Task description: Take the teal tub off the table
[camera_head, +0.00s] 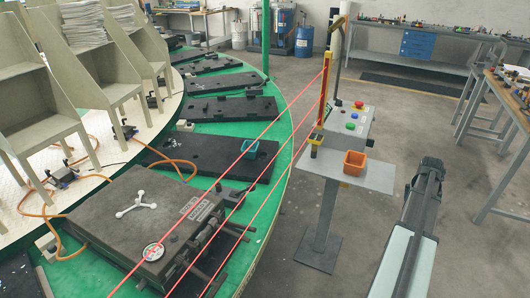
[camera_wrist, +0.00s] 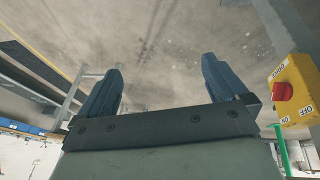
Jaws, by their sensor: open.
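The teal tub (camera_head: 250,148) is small and open-topped in the head view. It sits at the right end of a black plate (camera_head: 200,152) on the green rim of the round table (camera_head: 255,208). My gripper (camera_wrist: 162,62) shows in the wrist view with its two dark blue fingers wide apart and nothing between them. The tub is not in the wrist view, so my gripper is away from it.
Red beams (camera_head: 237,162) cross in front of the table's right edge. A control stand (camera_head: 350,172) with buttons and an orange tub (camera_head: 355,162) stands to the right. A mould block (camera_head: 145,220) is nearer. A yellow switch box (camera_wrist: 297,88) is at the wrist view's right.

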